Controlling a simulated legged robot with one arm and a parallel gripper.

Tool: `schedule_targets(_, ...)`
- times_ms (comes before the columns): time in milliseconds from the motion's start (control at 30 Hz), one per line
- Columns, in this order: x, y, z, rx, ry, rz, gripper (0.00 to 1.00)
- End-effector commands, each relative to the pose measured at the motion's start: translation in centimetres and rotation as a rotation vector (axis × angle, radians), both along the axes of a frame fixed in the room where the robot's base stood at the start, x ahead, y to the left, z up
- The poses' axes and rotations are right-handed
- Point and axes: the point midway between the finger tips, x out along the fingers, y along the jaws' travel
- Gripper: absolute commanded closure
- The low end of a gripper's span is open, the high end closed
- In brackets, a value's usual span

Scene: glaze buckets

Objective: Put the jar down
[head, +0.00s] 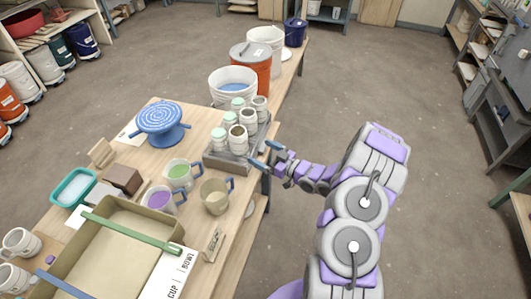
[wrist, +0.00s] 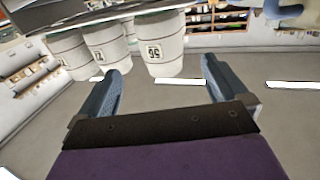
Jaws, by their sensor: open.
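Several white jars stand close together in a grey tray (head: 228,163) on the wooden table; some have pale green tops and others dark openings. The nearest jar (head: 238,140) is at the tray's front. My gripper (head: 265,155) is beside the tray's right edge, its two blue fingers apart with nothing between them in the head view. In the wrist view, the scene looks inverted; a jar labelled 56 (wrist: 163,48) shows just beyond the gap between my open fingers (wrist: 162,72). Other labelled jars (wrist: 107,45) stand to its left. I cannot match the labels to the head view.
A white bucket (head: 233,88) and an orange bucket (head: 250,68) stand behind the tray. A blue banding wheel (head: 160,120) is left of it. Open floor lies right of the table.

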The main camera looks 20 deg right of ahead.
Motion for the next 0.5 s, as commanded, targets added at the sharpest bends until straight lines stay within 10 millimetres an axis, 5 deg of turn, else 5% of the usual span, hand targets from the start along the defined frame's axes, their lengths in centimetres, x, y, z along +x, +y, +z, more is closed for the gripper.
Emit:
schedule_targets(267,-0.5,-0.4,0.1,-0.007,0.004,-0.001,0.00)
schedule_targets(500,2.0,-0.5,1.5,-0.172,0.111,-0.051,0.00)
